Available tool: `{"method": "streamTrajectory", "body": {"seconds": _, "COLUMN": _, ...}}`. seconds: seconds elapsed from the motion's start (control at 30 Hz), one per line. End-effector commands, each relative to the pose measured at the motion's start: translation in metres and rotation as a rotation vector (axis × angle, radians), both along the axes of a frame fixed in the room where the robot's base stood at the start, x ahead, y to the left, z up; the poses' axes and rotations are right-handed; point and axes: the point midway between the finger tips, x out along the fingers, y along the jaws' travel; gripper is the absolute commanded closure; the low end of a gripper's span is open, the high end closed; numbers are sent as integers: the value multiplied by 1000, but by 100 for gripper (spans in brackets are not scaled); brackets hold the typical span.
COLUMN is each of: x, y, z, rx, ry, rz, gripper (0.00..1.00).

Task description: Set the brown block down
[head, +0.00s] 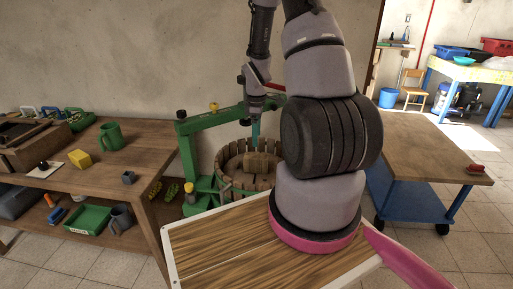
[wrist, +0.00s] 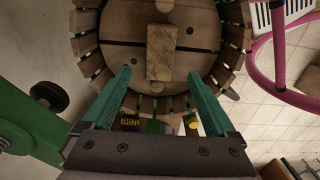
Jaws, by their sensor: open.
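The brown block (wrist: 160,52) lies on the round wooden plate (wrist: 120,58) inside the slatted basket of a press. In the head view the block (head: 258,163) also shows inside the basket (head: 236,188), partly behind my arm. My gripper (head: 256,132) is above the basket, pointing down. In the wrist view its two teal fingers (wrist: 159,73) are spread wide, with a clear gap on each side of the block's near end. Nothing is held between them.
The green press frame (head: 187,160) stands left of the basket. A blue cart with a wooden top (head: 430,150) stands at right, mostly clear.

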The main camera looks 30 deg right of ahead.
Motion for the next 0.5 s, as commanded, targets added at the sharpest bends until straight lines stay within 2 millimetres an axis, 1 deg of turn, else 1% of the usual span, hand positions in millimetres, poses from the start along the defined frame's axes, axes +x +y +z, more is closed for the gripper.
{"method": "streamTrajectory", "body": {"seconds": 0.03, "x": 1, "y": 0, "z": 9, "rx": 0, "ry": -4, "rz": 0, "gripper": 8}}
{"method": "streamTrajectory", "body": {"seconds": 0.13, "x": 0, "y": 0, "z": 20, "rx": 0, "ry": -1, "rz": 2, "gripper": 8}}
{"method": "streamTrajectory", "body": {"seconds": 0.4, "x": 0, "y": 1, "z": 32, "rx": -1, "ry": -4, "rz": -6, "gripper": 8}}
{"method": "streamTrajectory", "body": {"seconds": 0.47, "x": 1, "y": 3, "z": 42, "rx": -3, "ry": -16, "rz": -30, "gripper": 8}}
{"method": "streamTrajectory", "body": {"seconds": 0.5, "x": 1, "y": 5, "z": 54, "rx": -5, "ry": -29, "rz": -55, "gripper": 8}}
